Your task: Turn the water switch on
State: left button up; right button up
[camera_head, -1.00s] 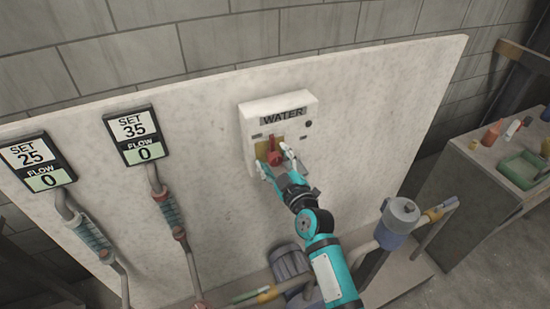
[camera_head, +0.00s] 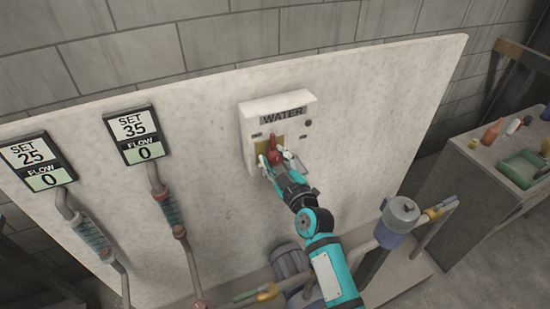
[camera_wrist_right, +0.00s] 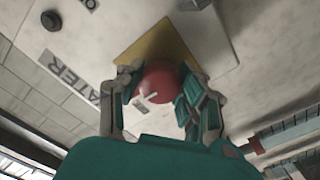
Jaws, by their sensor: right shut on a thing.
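The water switch box (camera_head: 284,104) is a white housing labelled WATER, fixed on the pale panel. Its red switch knob (camera_head: 274,144) sits on a yellow plate. My right gripper (camera_head: 274,160) is at the knob, with a finger on either side, shut on it. In the right wrist view the round red knob (camera_wrist_right: 160,82) lies between the fingers of my right gripper (camera_wrist_right: 162,95), with the yellow plate (camera_wrist_right: 150,48) behind it. The fingers hide part of the plate. My left gripper is in neither view.
Two displays hang on the left of the panel: SET 25, FLOW 0 (camera_head: 37,162) and SET 35, FLOW 0 (camera_head: 134,135). Pipes run down below them. A side table (camera_head: 462,160) holds a green tray and small items.

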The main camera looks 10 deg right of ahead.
jog(key=m+p, duration=0.1)
jog(key=m, duration=0.2)
jog(key=shift+r+m, duration=0.1)
jog(key=shift+m, duration=0.2)
jog(key=m+p, duration=0.1)
jog(key=m, duration=0.3)
jog(key=shift+m, duration=0.3)
jog(key=m, duration=0.4)
jog(key=shift+m+p, duration=0.3)
jog(key=shift+p, duration=0.05)
jog(key=shift+m, duration=2.3)
jog(key=o, duration=1.2)
